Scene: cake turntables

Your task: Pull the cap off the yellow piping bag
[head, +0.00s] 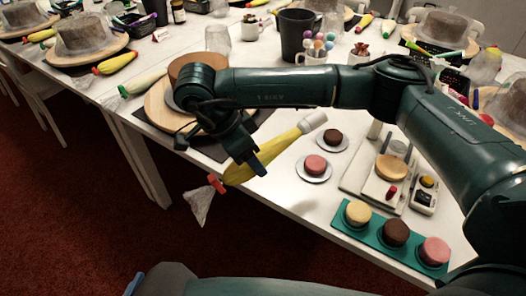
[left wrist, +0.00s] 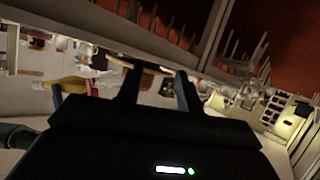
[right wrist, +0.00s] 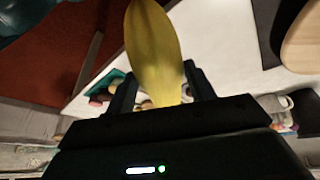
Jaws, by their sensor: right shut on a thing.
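The yellow piping bag (head: 236,174) is held slantwise above the front edge of the table. Its pale cap (head: 313,121) is at the upper right end. A red tie (head: 216,184) and a clear crumpled tail (head: 199,206) hang at the lower left end. My right gripper (head: 250,152) is shut on the bag's body; in the right wrist view the yellow bag (right wrist: 154,50) rises between the fingers. My left gripper (left wrist: 160,72) is open and empty. The bag (left wrist: 68,85) shows left of its fingers in the left wrist view, apart from them.
Below the bag's cap are small cakes on round plates (head: 314,178). A teal tray (head: 352,236) with three small cakes lies at the front right. A wooden turntable (head: 158,112) stands behind my right gripper. A dark cup (head: 296,52) and mugs stand further back.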

